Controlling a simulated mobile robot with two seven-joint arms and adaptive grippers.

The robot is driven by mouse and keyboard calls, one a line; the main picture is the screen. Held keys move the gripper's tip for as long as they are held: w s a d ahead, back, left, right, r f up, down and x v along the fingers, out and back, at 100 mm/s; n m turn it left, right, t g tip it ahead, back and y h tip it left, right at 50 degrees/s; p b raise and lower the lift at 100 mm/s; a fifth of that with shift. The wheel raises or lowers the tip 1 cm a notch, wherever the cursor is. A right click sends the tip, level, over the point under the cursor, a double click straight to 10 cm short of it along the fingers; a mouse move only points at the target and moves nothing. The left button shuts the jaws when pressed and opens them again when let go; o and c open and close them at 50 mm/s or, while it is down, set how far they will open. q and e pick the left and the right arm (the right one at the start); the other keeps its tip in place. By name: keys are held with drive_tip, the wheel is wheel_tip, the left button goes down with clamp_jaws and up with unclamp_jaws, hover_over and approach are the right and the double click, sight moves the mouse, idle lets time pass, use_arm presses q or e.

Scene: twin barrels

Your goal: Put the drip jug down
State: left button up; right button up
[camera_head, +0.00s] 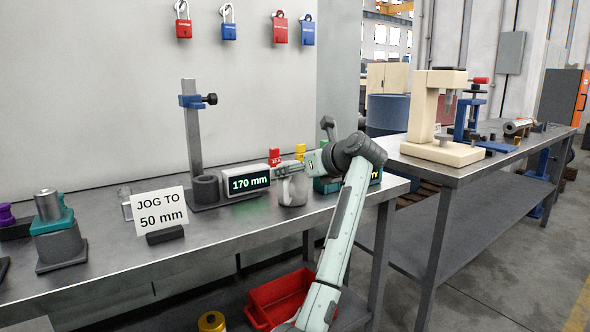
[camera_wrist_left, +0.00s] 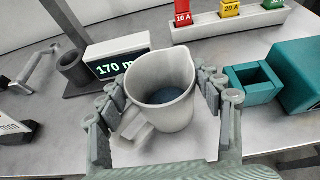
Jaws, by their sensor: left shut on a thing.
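The drip jug (camera_head: 293,190) is a light grey, spouted jug near the back of the bench, just right of the 170 mm display. My left gripper (camera_head: 280,175) is shut on it. In the left wrist view, the fingers close around both sides of the jug (camera_wrist_left: 160,112). The jug is upright, with its handle toward the wrist and dark liquid or a dark bottom inside. Whether its base touches the bench is unclear. My right gripper is not in view.
The 170 mm display (camera_head: 248,183) and a post with a blue clamp (camera_head: 194,140) stand left of the jug. A teal box (camera_wrist_left: 254,82) is close on the right and fuse blocks (camera_wrist_left: 230,20) lie behind. Bench (camera_head: 225,228) in front is clear. A JOG TO 50 mm sign (camera_head: 161,212) stands farther left.

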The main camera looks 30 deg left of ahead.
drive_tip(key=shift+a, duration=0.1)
use_arm(q)
drive_tip(key=o, duration=1.2)
drive_tip(key=shift+o, duration=0.2)
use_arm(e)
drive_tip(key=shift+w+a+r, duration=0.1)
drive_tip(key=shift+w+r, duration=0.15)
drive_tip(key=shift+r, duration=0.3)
use_arm(q)
drive_tip(key=shift+r, duration=0.1)
drive_tip(key=shift+v, duration=1)
drive_tip(key=b+v, duration=0.1)
drive_tip(key=v, duration=0.9)
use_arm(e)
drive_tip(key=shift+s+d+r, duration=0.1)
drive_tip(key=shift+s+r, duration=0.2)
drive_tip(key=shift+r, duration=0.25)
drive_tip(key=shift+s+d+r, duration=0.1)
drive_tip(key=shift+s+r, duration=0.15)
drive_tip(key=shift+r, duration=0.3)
